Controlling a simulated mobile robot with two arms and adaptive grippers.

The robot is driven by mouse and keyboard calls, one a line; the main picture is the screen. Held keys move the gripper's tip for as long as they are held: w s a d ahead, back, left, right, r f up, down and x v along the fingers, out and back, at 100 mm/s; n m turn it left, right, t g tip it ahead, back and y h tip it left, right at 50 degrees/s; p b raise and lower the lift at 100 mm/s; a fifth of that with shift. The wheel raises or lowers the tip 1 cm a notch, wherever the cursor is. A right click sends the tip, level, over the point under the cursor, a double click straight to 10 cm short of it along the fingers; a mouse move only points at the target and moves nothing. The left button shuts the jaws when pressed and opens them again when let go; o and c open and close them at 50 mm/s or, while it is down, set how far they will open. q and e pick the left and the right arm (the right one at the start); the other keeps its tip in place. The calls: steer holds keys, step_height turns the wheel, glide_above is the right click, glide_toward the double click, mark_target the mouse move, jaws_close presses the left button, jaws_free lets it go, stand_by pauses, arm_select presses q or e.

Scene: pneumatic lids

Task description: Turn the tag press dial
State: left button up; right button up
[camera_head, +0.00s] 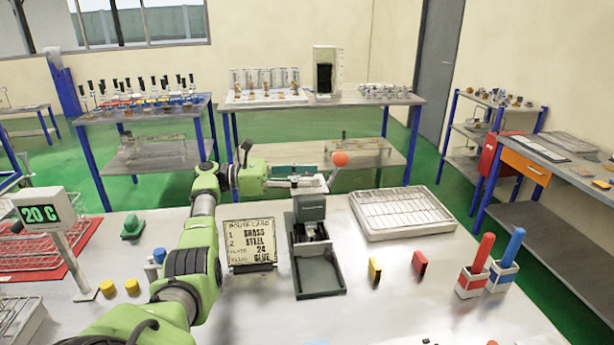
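The tag press (313,240) stands on the table just right of centre, a dark grey upright unit with a long base toward me. Its lever ends in an orange-red ball (339,159) at the upper right. My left arm, green with dark joints, reaches up from the lower left. My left gripper (302,181) is at the top of the press, beside the lever. Its fingers are small and blend with the press head, so their opening and any contact cannot be made out. I cannot make out the dial. My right gripper is not in view.
A route card (249,243) stands left of the press. A wire-grid tray (402,212) lies behind right. A display (43,214) reading "20 C" stands left. Front centre table is mostly clear.

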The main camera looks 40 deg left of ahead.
arm_select(q)
steer(key=v, duration=1.2)
stand_by(0.4)
